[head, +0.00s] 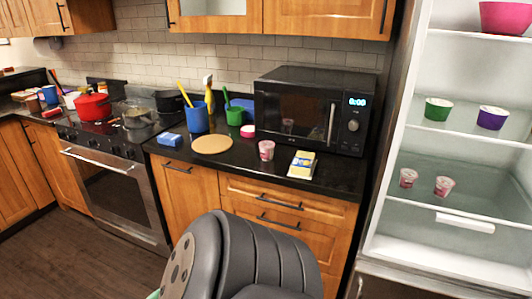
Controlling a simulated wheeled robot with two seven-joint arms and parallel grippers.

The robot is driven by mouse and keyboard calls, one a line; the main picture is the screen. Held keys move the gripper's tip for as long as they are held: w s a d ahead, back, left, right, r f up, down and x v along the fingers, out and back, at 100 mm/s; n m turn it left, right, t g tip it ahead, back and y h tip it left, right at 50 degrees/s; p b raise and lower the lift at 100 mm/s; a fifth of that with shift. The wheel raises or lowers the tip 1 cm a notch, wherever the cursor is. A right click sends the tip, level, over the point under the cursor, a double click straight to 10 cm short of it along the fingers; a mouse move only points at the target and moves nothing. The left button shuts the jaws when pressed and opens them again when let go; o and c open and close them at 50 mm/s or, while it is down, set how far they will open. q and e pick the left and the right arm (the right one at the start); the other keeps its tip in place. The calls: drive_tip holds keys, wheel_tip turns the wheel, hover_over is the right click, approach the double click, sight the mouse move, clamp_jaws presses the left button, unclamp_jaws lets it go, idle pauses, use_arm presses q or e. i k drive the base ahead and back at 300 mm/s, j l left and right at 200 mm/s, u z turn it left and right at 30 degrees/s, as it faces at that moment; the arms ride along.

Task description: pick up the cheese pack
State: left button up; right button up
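A small pack with yellow and white sides (302,164), which looks like the cheese pack, sits on the black countertop (335,178) near its front edge. It is in front of the microwave and to the right of a pink-and-white cup. Nothing touches or covers it. Neither of my grippers shows in the head view. A dark grey, rounded arm link of mine fills the bottom middle, below and in front of the counter, apart from the pack.
The cup (266,150), a round tan board (212,144), a blue utensil holder (197,118) and a blue sponge (170,139) share the counter. The black microwave (300,112) stands behind. An open fridge (470,165) is at right, a stove (110,150) at left.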

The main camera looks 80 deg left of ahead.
sight(303, 165)
drive_tip(key=u, duration=2.25)
